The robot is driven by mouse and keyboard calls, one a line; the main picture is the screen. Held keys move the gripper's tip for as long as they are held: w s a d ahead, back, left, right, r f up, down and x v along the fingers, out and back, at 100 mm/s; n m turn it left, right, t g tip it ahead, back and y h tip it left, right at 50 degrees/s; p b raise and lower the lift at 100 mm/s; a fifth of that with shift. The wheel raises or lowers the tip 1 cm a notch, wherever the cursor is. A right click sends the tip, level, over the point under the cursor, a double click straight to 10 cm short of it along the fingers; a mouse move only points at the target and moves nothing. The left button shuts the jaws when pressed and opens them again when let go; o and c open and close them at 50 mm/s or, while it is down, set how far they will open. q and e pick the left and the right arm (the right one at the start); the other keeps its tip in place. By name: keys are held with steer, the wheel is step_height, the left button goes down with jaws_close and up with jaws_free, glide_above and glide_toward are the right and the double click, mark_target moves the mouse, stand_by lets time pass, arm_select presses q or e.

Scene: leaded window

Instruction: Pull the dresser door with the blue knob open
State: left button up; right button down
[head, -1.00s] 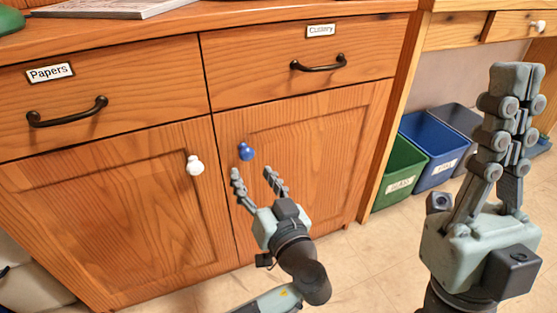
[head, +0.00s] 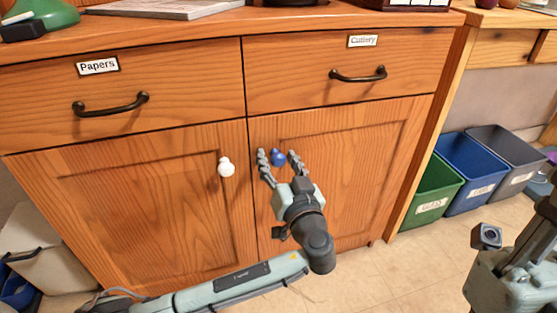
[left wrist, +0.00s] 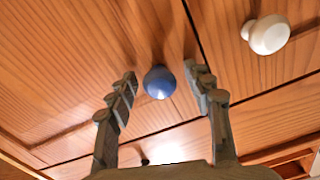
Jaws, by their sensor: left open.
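The dresser's right door (head: 350,180) carries the blue knob (head: 278,158) near its upper left corner and stands shut. My left gripper (head: 281,160) is open, with its fingertips on either side of the blue knob in the head view. In the left wrist view the blue knob (left wrist: 159,82) sits between the two spread fingers, and I see no finger touching it. The left door (head: 130,200) has a white knob (head: 226,167) and is also shut. My right gripper shows only in part at the right edge of the head view, its fingertips out of frame.
Above the doors are drawers labelled Papers (head: 98,66) and Cutlery (head: 363,41), with black handles. Green (head: 432,195), blue (head: 468,170) and grey (head: 508,155) bins stand to the right. The tiled floor before the right door looks clear.

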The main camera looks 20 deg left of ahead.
arm_select(q)
jaws_close()
steer(key=shift+s+d, duration=0.1)
steer(key=shift+s, duration=0.05)
stand_by(0.4)
